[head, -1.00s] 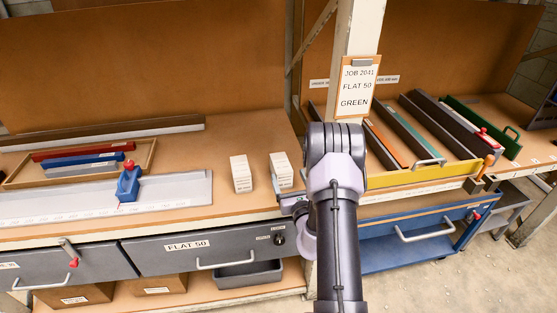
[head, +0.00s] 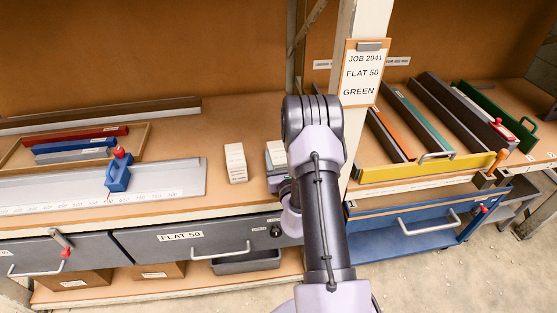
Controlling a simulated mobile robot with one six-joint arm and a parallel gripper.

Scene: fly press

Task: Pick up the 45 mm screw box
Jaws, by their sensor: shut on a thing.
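Two small white boxes are near the bench's right end; their labels are too small to read, so I cannot tell which is the 45 mm one. The left white box (head: 235,163) stands upright and free on the wooden top. The right white box (head: 276,152) shows only in part, beside my arm. My gripper (head: 277,180) is at this right box, shut on it; my wrist hides the fingertips and part of the box. I cannot tell whether the box is clear of the bench.
A grey ruled rail (head: 170,180) with a blue stop (head: 117,175) lies to the left. A wooden tray (head: 145,137) of coloured bars is behind it. A post with a job card (head: 362,75) stands close right of my arm. The closed FLAT 50 drawer (head: 200,243) is below.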

